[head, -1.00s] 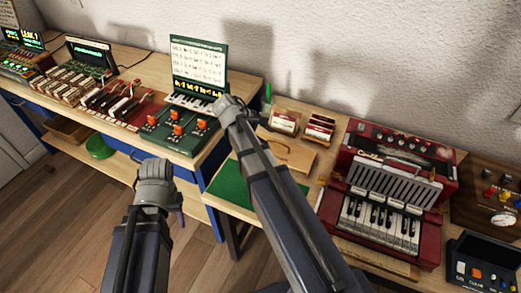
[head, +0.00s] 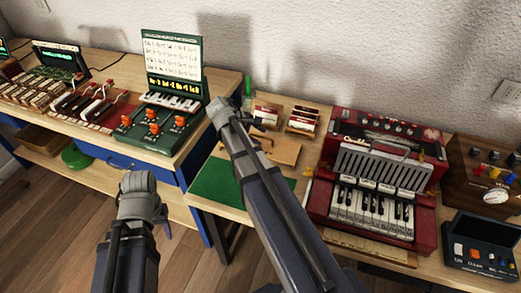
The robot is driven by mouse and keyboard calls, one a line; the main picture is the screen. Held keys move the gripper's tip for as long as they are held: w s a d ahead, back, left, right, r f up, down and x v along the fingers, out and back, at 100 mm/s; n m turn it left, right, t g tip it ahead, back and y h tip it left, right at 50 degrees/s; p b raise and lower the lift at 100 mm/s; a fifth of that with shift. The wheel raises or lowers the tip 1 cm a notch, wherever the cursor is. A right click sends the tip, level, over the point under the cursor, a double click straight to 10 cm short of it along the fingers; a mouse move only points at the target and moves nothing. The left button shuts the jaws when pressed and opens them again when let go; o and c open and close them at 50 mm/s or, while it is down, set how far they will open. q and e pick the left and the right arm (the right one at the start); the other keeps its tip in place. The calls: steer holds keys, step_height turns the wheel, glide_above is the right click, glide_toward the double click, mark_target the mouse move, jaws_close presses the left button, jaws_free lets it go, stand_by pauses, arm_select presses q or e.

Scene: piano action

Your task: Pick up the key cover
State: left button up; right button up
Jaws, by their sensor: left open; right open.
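No piece stands out surely as the key cover. The red keyboard unit (head: 428,215) on the right bench has white and black keys (head: 371,212), and several small pale blocks (head: 385,187) sit in a row above them. A pale wooden strip (head: 370,245) lies along its front. My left gripper (head: 150,205) is open and empty, low in front of the left bench, away from the keyboard. My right gripper (head: 250,122) is open and empty, in front of the wooden board (head: 284,152), left of the keyboard. My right forearm hides part of the bench.
A green console (head: 160,115) with orange knobs stands on the left bench (head: 205,100). A green mat (head: 225,182) and red-and-white card holders (head: 302,122) lie left of the keyboard. A dark button box (head: 480,248) and wooden panel (head: 485,175) stand at right.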

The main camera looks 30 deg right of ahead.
steer(key=shift+d+f, duration=0.2)
steer(key=shift+f, duration=0.15)
steer(key=shift+r, duration=0.1)
jaws_close()
stand_by(1.1)
